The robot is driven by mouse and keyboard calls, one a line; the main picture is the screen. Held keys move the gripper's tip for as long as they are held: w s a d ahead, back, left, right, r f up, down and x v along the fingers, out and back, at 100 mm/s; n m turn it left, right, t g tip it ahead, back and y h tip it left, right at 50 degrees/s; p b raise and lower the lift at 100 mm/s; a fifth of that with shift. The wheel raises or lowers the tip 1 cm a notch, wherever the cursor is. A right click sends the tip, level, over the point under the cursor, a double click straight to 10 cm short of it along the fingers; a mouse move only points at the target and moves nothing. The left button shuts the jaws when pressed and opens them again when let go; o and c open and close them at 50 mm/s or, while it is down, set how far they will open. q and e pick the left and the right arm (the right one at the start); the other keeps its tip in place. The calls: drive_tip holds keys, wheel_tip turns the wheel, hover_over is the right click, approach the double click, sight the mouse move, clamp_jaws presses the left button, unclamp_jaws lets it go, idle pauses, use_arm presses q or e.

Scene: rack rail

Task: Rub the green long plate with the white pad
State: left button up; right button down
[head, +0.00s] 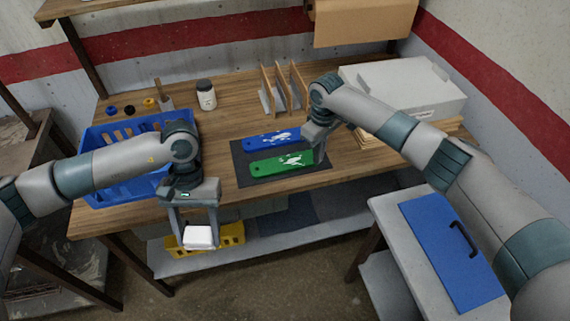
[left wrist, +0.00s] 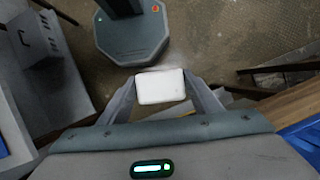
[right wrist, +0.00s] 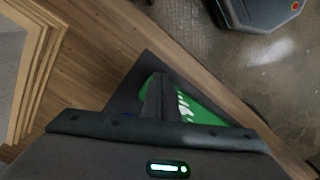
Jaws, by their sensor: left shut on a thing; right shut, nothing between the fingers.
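The green long plate (head: 270,165) lies on a dark mat (head: 241,172) on the workbench, with white smears toward its right part. It also shows in the right wrist view (right wrist: 203,112), partly hidden by the fingers. My left gripper (head: 197,236) is shut on the white pad (head: 199,238) and holds it in front of the bench's front edge, to the left of the plate. The pad also shows between the fingers in the left wrist view (left wrist: 160,87). My right gripper (head: 318,160) is shut and empty at the right end of the green plate; I cannot tell whether it touches it.
A blue long plate (head: 262,140) with white smears lies behind the green one. A blue crate (head: 97,163) stands at the left, a white bottle (head: 206,95) and upright dividers (head: 284,88) behind. A white box (head: 400,84) is back right. A yellow bin (head: 232,234) sits on the lower shelf.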

use_arm(q)
drive_tip(key=shift+f, duration=0.15)
use_arm(e)
drive_tip(key=shift+f, duration=0.25)
drive_tip(key=shift+r, duration=0.2)
